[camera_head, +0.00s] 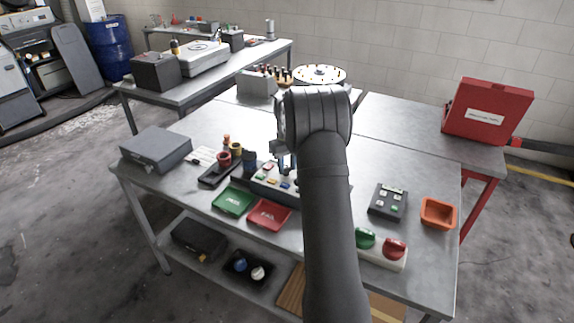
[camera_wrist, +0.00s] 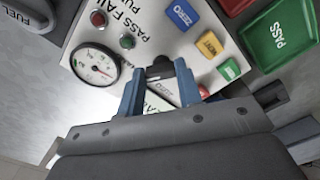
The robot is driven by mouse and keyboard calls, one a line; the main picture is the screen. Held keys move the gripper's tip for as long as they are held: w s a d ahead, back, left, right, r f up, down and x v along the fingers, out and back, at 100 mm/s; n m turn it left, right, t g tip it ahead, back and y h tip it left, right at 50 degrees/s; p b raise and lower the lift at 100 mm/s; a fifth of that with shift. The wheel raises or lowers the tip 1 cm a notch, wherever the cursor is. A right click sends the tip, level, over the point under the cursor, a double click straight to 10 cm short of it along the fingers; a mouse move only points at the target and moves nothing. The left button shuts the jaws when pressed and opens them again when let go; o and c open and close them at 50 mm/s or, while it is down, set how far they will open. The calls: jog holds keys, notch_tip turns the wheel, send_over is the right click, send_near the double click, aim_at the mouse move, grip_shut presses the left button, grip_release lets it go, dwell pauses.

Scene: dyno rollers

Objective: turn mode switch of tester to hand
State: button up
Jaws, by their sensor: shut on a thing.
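The tester (camera_head: 262,188) is a pale box with coloured buttons on the middle table, partly hidden by my arm in the head view. In the wrist view its top panel (camera_wrist: 150,25) fills the upper middle. My gripper (camera_wrist: 160,78) has its two blue fingers down at the panel, on either side of a dark switch knob (camera_wrist: 160,67), and is shut on it. A small label lies between the fingers; its lettering is too small to read surely, so the switch's setting cannot be told. In the head view the fingers are mostly hidden behind my wrist.
A round gauge (camera_wrist: 95,64), a blue button (camera_wrist: 182,14), an orange button (camera_wrist: 209,45) and a green button (camera_wrist: 229,70) lie close around the fingers. A green tray (camera_head: 233,201) and red tray (camera_head: 268,215) sit in front of the tester. An orange bin (camera_head: 438,213) stands right.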

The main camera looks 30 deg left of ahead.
jog(key=shift+m, duration=0.9)
jog(key=o, duration=1)
jog(key=shift+r, duration=0.1)
notch_tip(320, 180, up, 17)
jog(key=shift+r, duration=0.15)
notch_tip(320, 180, down, 18)
jog(key=shift+r, duration=0.25)
jog(key=shift+r, duration=0.1)
